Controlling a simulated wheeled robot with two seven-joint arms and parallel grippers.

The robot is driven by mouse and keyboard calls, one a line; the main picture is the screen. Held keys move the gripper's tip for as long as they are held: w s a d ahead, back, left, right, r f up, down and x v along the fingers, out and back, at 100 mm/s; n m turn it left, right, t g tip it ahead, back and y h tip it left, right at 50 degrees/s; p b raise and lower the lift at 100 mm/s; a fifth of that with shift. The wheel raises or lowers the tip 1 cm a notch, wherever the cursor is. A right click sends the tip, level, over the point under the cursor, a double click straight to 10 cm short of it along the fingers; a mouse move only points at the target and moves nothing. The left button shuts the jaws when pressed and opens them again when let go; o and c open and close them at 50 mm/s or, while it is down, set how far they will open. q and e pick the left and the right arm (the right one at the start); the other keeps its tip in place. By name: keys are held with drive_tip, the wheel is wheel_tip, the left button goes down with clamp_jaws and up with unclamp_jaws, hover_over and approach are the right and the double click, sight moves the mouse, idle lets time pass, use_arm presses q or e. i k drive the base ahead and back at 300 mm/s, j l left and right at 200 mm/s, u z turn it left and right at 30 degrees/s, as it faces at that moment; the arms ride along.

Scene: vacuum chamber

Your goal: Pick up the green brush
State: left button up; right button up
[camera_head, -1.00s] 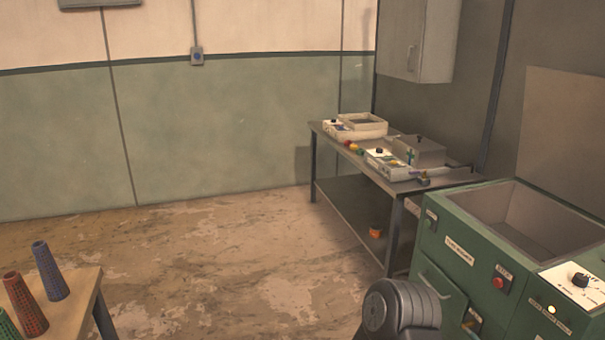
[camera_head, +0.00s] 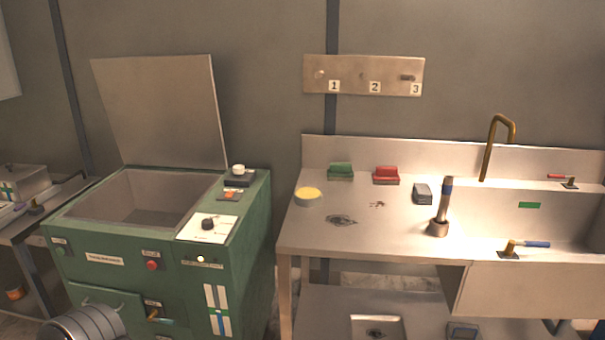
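The green brush (camera_head: 341,171) lies at the back of the steel sink counter (camera_head: 310,236), close to the backsplash. A red brush (camera_head: 386,174) lies to its right, and a round yellow-topped tin (camera_head: 308,197) sits in front of it to the left. A dark rounded part of my own arm shows at the bottom left. Neither of my gripper's fingers is in view.
A green machine (camera_head: 240,260) with a raised lid and open basin stands left of the counter. A grey block (camera_head: 422,193), an upright tool (camera_head: 440,212) and a brass faucet (camera_head: 495,145) are on the counter's right. A numbered panel (camera_head: 364,75) hangs above.

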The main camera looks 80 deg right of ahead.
sight(338, 171)
drive_tip(key=z, duration=4.2)
